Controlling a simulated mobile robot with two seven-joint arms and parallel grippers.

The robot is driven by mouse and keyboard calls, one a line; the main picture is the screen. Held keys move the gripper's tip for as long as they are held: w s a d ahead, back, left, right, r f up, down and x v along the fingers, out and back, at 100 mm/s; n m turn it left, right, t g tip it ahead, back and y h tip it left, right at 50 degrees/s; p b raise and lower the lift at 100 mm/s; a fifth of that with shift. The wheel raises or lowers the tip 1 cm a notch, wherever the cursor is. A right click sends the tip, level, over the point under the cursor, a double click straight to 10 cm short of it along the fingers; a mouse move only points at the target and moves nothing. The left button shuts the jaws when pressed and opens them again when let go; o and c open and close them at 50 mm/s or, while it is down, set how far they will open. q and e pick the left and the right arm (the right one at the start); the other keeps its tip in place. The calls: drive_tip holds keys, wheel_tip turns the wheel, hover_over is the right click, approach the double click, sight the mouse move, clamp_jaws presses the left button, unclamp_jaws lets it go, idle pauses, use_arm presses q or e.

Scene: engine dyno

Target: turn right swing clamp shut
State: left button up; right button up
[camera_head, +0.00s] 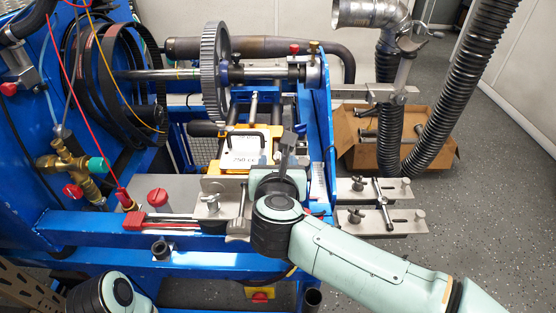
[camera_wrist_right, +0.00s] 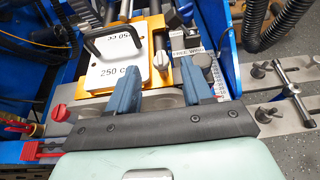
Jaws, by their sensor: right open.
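My right gripper (camera_head: 285,154) is over the front of the blue test stand. In the right wrist view its two blue fingers (camera_wrist_right: 160,80) are spread apart with nothing held between them. Another steel bracket (camera_head: 211,198) is left of the gripper, partly hidden by my wrist. My left gripper is out of frame.
A yellow frame with a white "250 cc" plate (camera_head: 244,145) and black handle lies beyond the gripper. A flywheel (camera_head: 215,75) and shaft stand behind. A cardboard box (camera_head: 350,150) and black hoses (camera_head: 470,70) are at right. Red-handled tools (camera_head: 150,222) lie left.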

sight(278, 156)
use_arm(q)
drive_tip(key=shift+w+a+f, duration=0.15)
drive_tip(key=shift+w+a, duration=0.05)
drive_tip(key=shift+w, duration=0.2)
use_arm(e)
drive_tip(key=shift+x, duration=1.65)
clamp_jaws()
